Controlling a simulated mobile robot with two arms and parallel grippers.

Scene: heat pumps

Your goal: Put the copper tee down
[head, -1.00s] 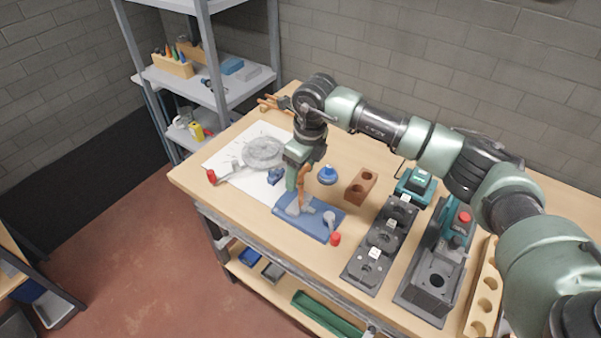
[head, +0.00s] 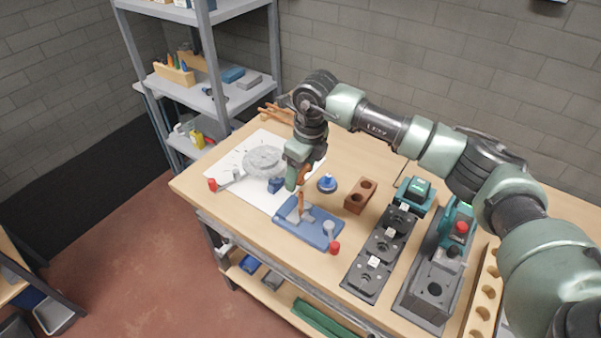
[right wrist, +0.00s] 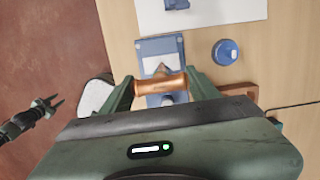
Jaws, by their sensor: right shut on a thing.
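My right gripper (head: 292,182) is above the back left part of the blue fixture (head: 318,238) on the bench. In the right wrist view the right gripper (right wrist: 160,88) is shut on the copper tee (right wrist: 160,86), which lies across between its fingers. The blue fixture (right wrist: 165,48) is beyond it. In the head view copper (head: 301,202) shows below the fingers over the fixture; whether it touches the fixture is unclear. The fixture has a red-tipped handle (head: 334,247). My left gripper (right wrist: 47,107) is open and empty at the left of the right wrist view.
A blue-capped pot (head: 327,184) and a brown two-hole block (head: 360,196) stand behind and right of the fixture. A dark row of sockets (head: 364,282) is farther right. A white sheet (head: 255,191) with a grey disc (head: 265,160) lies at back left.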

